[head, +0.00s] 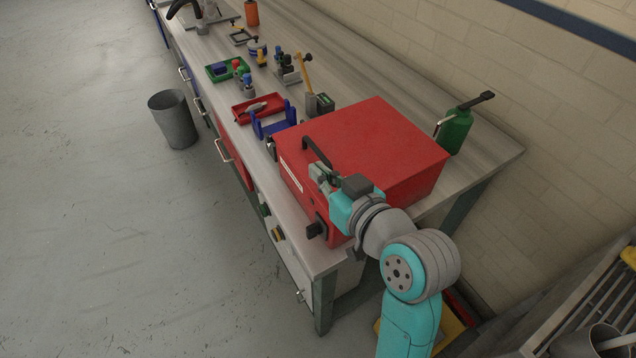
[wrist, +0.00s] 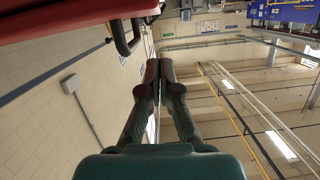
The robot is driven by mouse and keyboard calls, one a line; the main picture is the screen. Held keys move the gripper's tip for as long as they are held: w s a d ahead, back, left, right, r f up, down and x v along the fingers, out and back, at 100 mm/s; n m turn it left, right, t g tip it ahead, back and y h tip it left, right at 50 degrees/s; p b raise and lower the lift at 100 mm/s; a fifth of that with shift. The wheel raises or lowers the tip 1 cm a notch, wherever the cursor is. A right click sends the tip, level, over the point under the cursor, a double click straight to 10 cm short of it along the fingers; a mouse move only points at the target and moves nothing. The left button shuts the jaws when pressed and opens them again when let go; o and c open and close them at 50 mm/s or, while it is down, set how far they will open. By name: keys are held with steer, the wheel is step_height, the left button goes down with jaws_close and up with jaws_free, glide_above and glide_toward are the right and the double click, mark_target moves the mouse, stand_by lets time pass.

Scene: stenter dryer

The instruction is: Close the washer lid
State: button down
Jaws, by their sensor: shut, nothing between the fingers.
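The red washer (head: 415,188) is a box on the near end of the workbench. Its red lid (head: 370,135) lies roughly level over it, with a black handle (head: 316,150) at its front edge. I cannot tell whether a gap remains under the lid, as my arm hides part of the front. My gripper (head: 320,174) is at the front of the washer, close to the handle; contact cannot be made out. In the wrist view the fingers of my gripper (wrist: 160,66) are together and empty. A red edge (wrist: 60,20) and the black handle (wrist: 128,38) show at upper left.
A green can (head: 456,130) stands on the bench behind the washer. A blue holder (head: 274,122), a red tray (head: 258,107) and a green tray (head: 226,68) with small parts lie farther along the bench (head: 350,75). A grey bin (head: 173,119) stands on the open floor at left.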

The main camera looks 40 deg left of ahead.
steer(key=v, duration=0.8)
steer(key=shift+d+r, duration=0.2)
steer(key=shift+d, duration=0.1)
steer(key=shift+s, duration=0.15)
steer(key=s+d+f+m+t+h, duration=0.2)
steer(key=d+f+m+t+h, duration=0.75)
steer(key=d+f, duration=1.15)
steer(key=s+d+f+m+h, duration=0.2)
steer(key=s+d+f+m, duration=0.1)
steer(key=s+d, duration=0.7)
steer(key=s+d+r+h, duration=0.2)
steer(key=s+d+h, duration=0.1)
steer(key=s, duration=0.9)
steer(key=shift+s+d+m, duration=0.35)
steer(key=shift+s+d, duration=0.05)
steer(key=shift+d, duration=0.2)
steer(key=shift+r, duration=0.1)
